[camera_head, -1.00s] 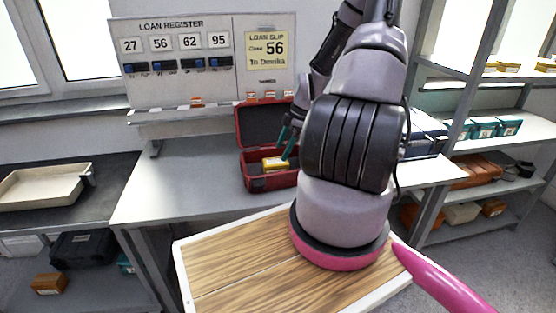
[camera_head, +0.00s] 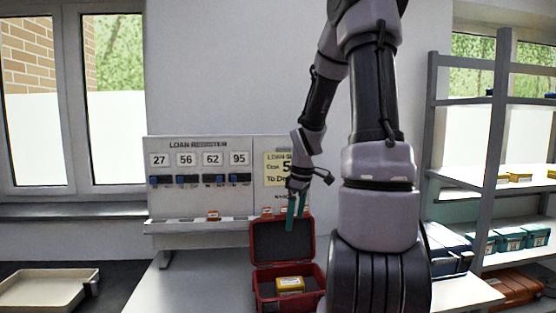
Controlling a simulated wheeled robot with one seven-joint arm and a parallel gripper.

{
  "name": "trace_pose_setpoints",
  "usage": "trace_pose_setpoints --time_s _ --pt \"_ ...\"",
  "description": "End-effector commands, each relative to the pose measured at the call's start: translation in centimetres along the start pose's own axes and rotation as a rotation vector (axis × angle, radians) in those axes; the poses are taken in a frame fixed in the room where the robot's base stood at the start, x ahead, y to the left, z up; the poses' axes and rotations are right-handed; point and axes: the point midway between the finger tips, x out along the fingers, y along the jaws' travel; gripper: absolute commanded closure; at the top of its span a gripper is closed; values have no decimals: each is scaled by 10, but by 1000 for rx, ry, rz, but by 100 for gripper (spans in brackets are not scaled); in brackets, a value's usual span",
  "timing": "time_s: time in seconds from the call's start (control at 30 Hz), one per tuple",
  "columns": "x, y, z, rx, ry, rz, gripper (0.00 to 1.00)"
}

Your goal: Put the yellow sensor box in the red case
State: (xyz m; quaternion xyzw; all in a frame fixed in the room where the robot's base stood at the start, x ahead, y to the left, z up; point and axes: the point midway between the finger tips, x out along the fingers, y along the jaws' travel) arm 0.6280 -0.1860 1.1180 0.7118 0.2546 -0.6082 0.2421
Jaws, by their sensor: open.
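The yellow sensor box (camera_head: 290,285) lies inside the open red case (camera_head: 263,304), within its lower tray. The case's lid (camera_head: 283,240) stands raised at the back, with a dark inner lining. My gripper (camera_head: 295,215) has teal fingers and is above the case, in front of the lid's upper edge. It is open, empty and apart from the sensor box. My arm covers the right edge of the case.
A loan register board (camera_head: 200,180) with numbered cards and blue switches stands behind the table. A beige tray (camera_head: 45,290) sits on the left counter. A shelf rack (camera_head: 485,150) with boxes and teal bins stands at right.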

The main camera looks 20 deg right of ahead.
Motion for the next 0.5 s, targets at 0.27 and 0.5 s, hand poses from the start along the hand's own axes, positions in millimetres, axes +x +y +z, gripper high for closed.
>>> trace_pose_setpoints --time_s 0.27,0.5 --pt "-114 -74 -21 437 130 162 0" --pt "-186 -148 -12 809 367 119 0"
